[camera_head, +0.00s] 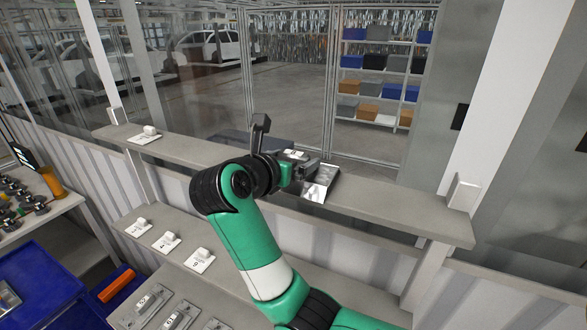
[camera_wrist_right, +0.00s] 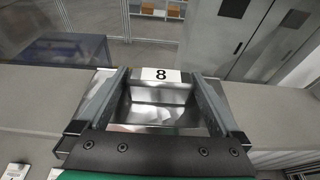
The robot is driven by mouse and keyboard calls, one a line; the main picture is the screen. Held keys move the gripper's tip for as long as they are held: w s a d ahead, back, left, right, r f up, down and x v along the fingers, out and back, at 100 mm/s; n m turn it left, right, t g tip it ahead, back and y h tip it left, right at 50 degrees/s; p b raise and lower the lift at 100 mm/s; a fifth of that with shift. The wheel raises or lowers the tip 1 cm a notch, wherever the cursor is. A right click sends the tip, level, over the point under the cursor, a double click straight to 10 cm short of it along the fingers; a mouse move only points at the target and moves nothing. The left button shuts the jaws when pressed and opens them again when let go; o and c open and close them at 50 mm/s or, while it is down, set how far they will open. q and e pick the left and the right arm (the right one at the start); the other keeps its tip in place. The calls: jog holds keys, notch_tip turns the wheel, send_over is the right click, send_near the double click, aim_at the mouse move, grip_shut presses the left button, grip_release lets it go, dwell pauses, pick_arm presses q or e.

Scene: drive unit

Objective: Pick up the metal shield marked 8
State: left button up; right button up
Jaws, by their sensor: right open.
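The metal shield (camera_wrist_right: 158,115) is a shiny, bent silver piece on the grey upper ledge. A white label with a black 8 (camera_wrist_right: 160,75) lies just beyond it in the right wrist view. In the head view the shield (camera_head: 320,186) shows at the ledge, beside the end of my right arm. My right gripper (camera_head: 306,172) is open at the shield. In the right wrist view its two fingers (camera_wrist_right: 160,80) stand on either side of the shield. Whether either finger touches the shield cannot be told. My left gripper is not in view.
The upper ledge (camera_head: 400,208) is bare to the right. A small white part on a label (camera_head: 146,134) sits at its left end. Several labelled white parts (camera_head: 166,241) stand on the lower ledge. A blue bin (camera_head: 40,285) is at lower left.

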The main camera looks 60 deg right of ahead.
jog(key=c, duration=1.4)
